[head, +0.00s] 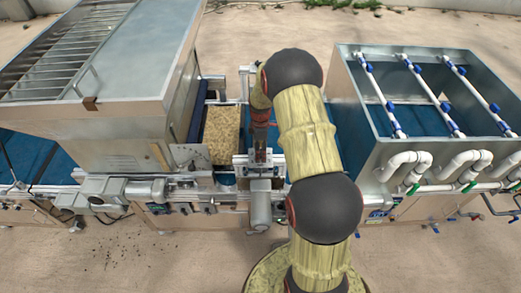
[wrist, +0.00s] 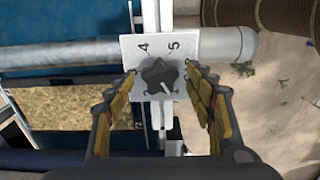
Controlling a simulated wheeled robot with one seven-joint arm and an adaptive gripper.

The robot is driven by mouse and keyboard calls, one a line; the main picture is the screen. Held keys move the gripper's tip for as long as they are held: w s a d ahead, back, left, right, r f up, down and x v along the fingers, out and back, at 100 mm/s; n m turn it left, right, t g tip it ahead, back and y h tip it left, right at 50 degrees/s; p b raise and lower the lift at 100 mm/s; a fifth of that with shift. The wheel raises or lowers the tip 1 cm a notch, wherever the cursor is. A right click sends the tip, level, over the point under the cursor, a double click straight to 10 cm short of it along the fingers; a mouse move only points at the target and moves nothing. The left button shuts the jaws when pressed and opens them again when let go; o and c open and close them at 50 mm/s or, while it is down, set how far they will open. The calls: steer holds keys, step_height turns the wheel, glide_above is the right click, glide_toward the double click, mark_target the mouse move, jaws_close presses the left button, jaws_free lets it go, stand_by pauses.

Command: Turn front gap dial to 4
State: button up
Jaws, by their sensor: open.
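The front gap dial (wrist: 158,74) is a dark lobed knob on a pale square plate (wrist: 188,47) in the wrist view. The printed 4 and 5 show above the knob, 4 to the left and 5 to the right. A short white pointer mark on the knob points down and slightly right, away from both numbers. My gripper (wrist: 160,79) is open, with one finger on each side of the knob. I cannot tell whether the fingers touch it. In the head view my gripper (head: 261,153) is low over the machine, and the dial cannot be made out.
A grey pipe (wrist: 65,54) runs left from the plate over the blue conveyor. A tray of tan material (head: 222,132) lies left of my gripper. A large metal hopper (head: 125,75) stands left, and a blue-lined tank with white pipes (head: 400,135) stands right.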

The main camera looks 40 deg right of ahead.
steer(key=shift+f, duration=0.1)
steer(key=shift+c, duration=1)
steer(key=c, duration=1)
steer(key=shift+o, duration=0.2)
